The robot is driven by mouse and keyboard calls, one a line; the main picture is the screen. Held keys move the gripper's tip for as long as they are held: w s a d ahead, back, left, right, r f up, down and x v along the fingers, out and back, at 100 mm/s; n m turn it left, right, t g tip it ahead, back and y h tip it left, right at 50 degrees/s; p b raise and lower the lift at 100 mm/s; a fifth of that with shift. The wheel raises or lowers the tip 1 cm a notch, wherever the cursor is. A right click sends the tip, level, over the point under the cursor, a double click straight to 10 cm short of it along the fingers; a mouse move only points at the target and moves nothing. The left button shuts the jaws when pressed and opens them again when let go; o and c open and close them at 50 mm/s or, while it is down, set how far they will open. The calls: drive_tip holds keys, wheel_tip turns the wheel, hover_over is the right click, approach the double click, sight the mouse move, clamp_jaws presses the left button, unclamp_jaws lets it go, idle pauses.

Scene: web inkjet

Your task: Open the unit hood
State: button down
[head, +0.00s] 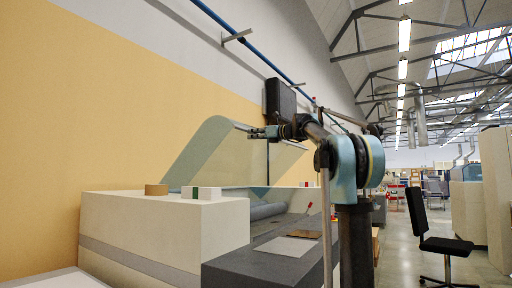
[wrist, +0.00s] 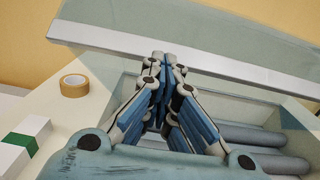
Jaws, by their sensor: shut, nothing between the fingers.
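The unit hood (head: 205,152) is a clear, greenish panel with a pale metal bar along its edge. In the head view it stands raised at a slant over the open unit (head: 120,218). In the wrist view the hood's bar (wrist: 105,40) crosses the top of the picture. My gripper (head: 250,132) is at the bar, near the hood's upper edge. In the wrist view my gripper (wrist: 163,62) is shut with its fingertips together and empty, overlapping the bar's lower side. I cannot tell whether they touch. Grey rollers (wrist: 245,137) show inside the unit below.
A tan tape roll (head: 157,189) and a white-and-green box (head: 201,193) sit on the unit's cream top. Flat plates (head: 286,247) lie on the dark grey ledge. A black chair (head: 440,240) stands at right on open floor. A yellow wall is behind the unit.

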sight(245, 127)
drive_tip(key=a+r, duration=0.1)
drive_tip(key=r, duration=0.1)
drive_tip(key=w+a+r, duration=0.1)
drive_tip(key=r, duration=0.2)
drive_tip(key=w+a+r, duration=0.1)
drive_tip(key=a+r, duration=0.1)
drive_tip(key=r, duration=0.1)
drive_tip(key=shift+s, duration=0.1)
drive_tip(key=shift+s+d+f, duration=0.1)
drive_tip(key=shift+d+f, duration=0.1)
drive_tip(key=shift+f, duration=0.05)
drive_tip(key=v, duration=1.2)
drive_tip(key=shift+d+f, duration=0.25)
drive_tip(key=shift+f, duration=0.05)
